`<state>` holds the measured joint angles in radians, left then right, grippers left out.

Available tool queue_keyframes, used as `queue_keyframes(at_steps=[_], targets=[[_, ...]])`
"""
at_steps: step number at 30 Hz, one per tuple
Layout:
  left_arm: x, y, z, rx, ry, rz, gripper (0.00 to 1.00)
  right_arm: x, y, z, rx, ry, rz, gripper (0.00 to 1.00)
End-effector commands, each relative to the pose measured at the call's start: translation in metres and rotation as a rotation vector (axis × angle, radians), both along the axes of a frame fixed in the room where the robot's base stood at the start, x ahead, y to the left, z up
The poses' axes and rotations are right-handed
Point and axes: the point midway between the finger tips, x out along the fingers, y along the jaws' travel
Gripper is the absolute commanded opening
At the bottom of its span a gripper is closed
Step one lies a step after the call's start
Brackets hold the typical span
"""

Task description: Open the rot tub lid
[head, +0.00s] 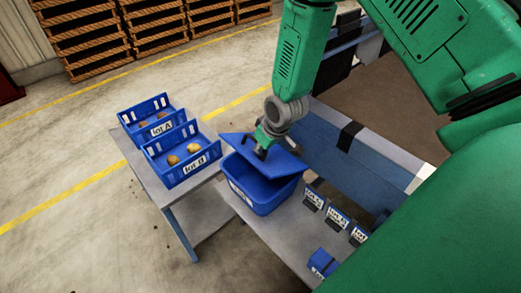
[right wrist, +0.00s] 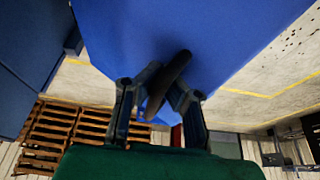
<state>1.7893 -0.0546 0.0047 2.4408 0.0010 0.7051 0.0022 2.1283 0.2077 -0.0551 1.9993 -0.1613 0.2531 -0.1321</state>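The blue rot tub (head: 262,190) stands on a grey table. Its blue lid (head: 283,162) is tilted above the tub's rim, with part of the opening showing beneath it. My right gripper (head: 261,151) comes down from above onto the lid. In the right wrist view, the fingers of my right gripper (right wrist: 163,92) close around the dark lid handle (right wrist: 170,78), and the lid's blue face (right wrist: 180,30) fills the upper middle. The inside of the tub is mostly hidden. My left gripper is not in view.
Two blue crates, lot A (head: 150,110) and lot B (head: 180,170), hold potatoes on a table left of the tub. Several small labelled holders (head: 338,216) and a small blue box (head: 322,263) are to the right. A blue-grey machine frame (head: 370,165) runs behind the tub.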

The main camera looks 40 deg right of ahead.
Motion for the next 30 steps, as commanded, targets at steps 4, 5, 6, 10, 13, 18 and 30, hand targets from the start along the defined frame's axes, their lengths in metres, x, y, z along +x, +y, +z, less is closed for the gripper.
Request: queue_keyframes(at_steps=[4,5,6,10,13,18,30], targets=[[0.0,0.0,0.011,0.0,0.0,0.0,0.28,0.004,-0.003,0.014,0.005,-0.01,0.007,0.0],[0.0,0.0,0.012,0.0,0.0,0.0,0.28,0.004,-0.004,0.016,0.006,-0.011,0.007,0.0],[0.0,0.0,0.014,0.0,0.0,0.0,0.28,0.005,-0.006,0.018,0.006,-0.011,0.007,0.0],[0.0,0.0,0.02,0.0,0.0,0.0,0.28,0.005,-0.012,0.024,0.006,-0.013,0.007,0.0],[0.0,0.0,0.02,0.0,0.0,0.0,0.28,0.006,-0.013,0.025,0.004,-0.014,0.008,0.0],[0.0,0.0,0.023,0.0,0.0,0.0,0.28,0.007,-0.017,0.028,0.004,-0.015,0.007,0.0],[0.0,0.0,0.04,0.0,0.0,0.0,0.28,0.009,-0.041,0.045,0.003,-0.017,0.006,0.0]])
